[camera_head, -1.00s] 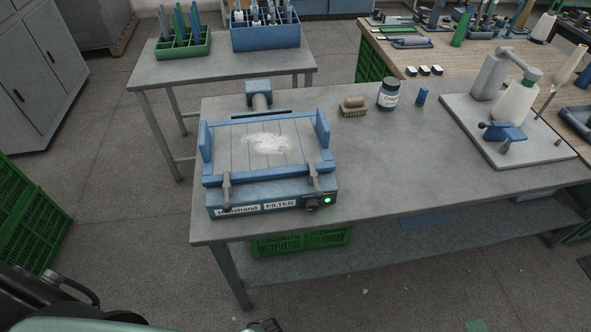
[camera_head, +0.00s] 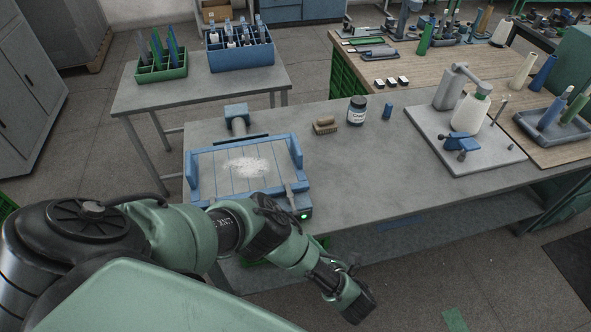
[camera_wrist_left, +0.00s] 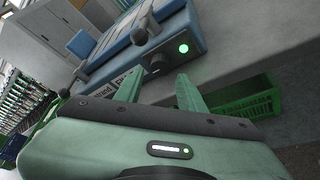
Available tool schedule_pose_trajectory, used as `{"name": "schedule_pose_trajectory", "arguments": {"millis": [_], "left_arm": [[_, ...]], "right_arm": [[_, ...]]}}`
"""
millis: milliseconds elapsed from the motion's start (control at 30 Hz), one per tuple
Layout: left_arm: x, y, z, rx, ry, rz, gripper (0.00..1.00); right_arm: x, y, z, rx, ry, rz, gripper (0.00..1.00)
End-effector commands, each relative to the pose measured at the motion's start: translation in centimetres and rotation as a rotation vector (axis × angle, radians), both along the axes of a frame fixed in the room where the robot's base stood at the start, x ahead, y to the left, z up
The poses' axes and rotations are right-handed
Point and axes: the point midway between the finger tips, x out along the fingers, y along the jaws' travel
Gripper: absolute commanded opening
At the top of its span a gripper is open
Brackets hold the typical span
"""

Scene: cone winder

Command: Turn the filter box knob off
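The blue filter box (camera_head: 204,168) sits at the left end of the grey table, with pale dust on its slatted top. In the left wrist view its front panel shows a dark round knob (camera_wrist_left: 158,63) beside a lit green lamp (camera_wrist_left: 184,48). The lamp also glows in the head view (camera_head: 305,216); my left arm covers most of the front panel there. My left gripper (camera_wrist_left: 161,73) is open and empty, its two fingers pointing toward the panel below the knob. I cannot tell any contact with the knob. My right gripper is not in view.
A brush (camera_head: 325,125), a labelled jar (camera_head: 357,111) and a small blue cylinder (camera_head: 387,111) stand behind the clear middle of the table. A winder on a base plate (camera_head: 490,160) stands to the right. A green crate (camera_wrist_left: 252,98) is under the table.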

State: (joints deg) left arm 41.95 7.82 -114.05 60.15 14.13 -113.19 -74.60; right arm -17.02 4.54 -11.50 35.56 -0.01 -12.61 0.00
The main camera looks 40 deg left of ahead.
Motion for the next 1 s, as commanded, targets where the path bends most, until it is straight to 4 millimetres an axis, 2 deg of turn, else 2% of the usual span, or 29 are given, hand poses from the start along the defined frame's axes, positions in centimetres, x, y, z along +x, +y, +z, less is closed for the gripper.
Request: {"name": "schedule_pose_trajectory", "arguments": {"millis": [100,300,667,700,800,833,1000], "left_arm": [[0.8,1.9,-0.4,0.002,-0.002,0.001,0.40],[1.8,4.1,-1.3,-0.001,0.000,0.001,0.40],[2.1,4.7,-1.6,-0.005,-0.001,0.001,0.40],[2.1,4.7,-1.6,-0.005,-0.001,0.001,0.34],[2.1,4.7,-1.6,-0.005,-0.001,0.001,0.06],[2.1,4.7,-1.6,-0.005,-0.001,0.001,0.00],[2.1,4.7,-1.6,-0.008,-0.003,0.000,0.00]], "right_arm": [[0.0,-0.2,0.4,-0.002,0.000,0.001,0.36],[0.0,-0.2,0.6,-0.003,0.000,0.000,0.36],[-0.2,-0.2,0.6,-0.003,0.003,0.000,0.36],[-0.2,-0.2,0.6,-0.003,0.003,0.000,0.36],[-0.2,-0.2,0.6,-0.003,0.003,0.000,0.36],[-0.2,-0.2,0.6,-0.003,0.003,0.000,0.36],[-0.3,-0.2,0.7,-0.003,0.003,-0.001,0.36]]}}
